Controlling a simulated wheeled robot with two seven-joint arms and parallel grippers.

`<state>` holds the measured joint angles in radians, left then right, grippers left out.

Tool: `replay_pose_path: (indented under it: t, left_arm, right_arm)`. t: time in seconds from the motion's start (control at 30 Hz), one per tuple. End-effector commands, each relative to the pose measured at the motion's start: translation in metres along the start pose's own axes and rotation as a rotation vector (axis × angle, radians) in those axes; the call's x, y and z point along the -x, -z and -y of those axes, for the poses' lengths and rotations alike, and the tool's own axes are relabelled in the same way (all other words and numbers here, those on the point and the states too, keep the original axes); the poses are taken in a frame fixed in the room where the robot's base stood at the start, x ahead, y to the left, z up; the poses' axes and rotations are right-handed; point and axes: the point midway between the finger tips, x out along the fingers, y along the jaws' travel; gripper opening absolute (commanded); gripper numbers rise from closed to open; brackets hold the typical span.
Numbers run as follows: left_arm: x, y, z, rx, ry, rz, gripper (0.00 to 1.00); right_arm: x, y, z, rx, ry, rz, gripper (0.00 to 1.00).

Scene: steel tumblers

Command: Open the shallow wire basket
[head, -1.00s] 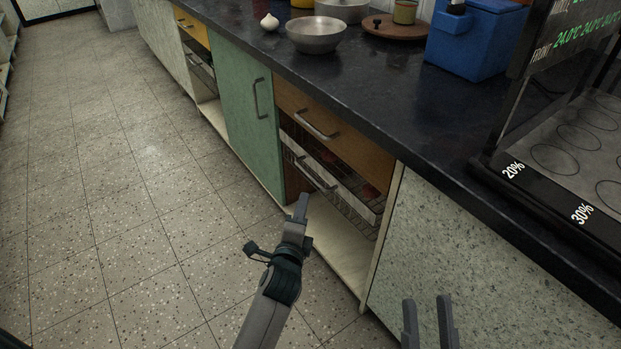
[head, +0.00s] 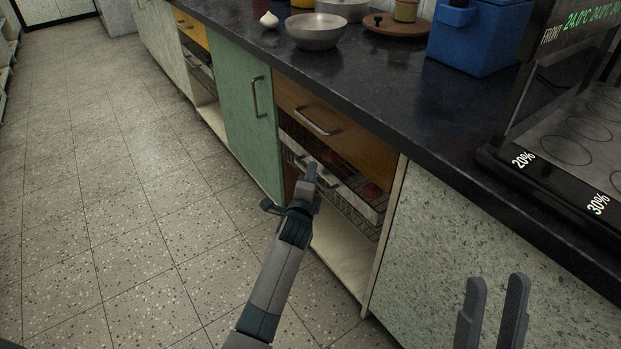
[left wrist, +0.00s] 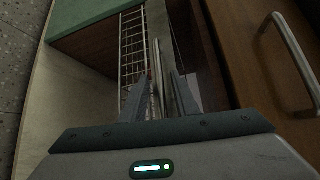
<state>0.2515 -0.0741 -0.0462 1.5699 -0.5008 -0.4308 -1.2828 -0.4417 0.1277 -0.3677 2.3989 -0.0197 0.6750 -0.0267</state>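The shallow wire basket (head: 372,209) sits in the cabinet opening under a brown drawer, with a pale front panel and reddish items inside. It looks pushed in. My left gripper (head: 310,172) is at its front, covering part of the basket's handle in the head view. In the left wrist view, the left fingers (left wrist: 158,92) are apart, with the handle bar (left wrist: 159,72) between them; I cannot tell whether they touch it. The basket's wire grid (left wrist: 132,48) shows just beyond. My right gripper (head: 493,312) is open and empty, in front of the speckled panel.
The brown drawer (head: 330,123) with its bar handle is directly above; its handle also shows in the wrist view (left wrist: 291,58). A green door (head: 236,115) is to the left. The dark counter (head: 400,105) overhangs. The tiled floor (head: 120,220) is clear.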

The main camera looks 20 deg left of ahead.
Motion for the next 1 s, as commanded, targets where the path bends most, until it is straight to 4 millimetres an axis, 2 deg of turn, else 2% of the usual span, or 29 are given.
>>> replay_pose_path:
  t: [0.27,0.3,0.4,0.43,0.83,1.0]
  left_arm:
    - [-0.0012,-0.0001,0.0005,0.000,0.000,0.000,0.28]
    - [-0.0011,0.0000,0.0004,0.000,0.000,0.000,0.26]
    - [-0.0011,-0.0001,0.0003,0.000,0.000,0.000,0.02]
    - [-0.0010,0.0000,0.0003,0.000,0.000,0.000,0.00]
    - [0.0016,-0.0025,-0.0003,0.000,-0.001,0.000,0.00]
    - [0.0073,-0.0085,-0.0013,-0.002,-0.002,0.000,0.00]
  right_arm:
    - [-0.0008,0.0008,-0.0003,0.001,0.001,-0.006,0.31]
    - [-0.0008,0.0008,-0.0003,0.001,0.001,-0.006,0.31]
    - [-0.0008,0.0008,-0.0003,0.001,0.001,-0.006,0.31]
    - [-0.0008,0.0008,-0.0003,0.001,0.001,-0.005,0.31]
    - [-0.0030,-0.0001,0.0002,0.001,0.001,0.006,0.31]
    - [0.0000,-0.0079,0.0038,-0.008,-0.004,0.069,0.31]
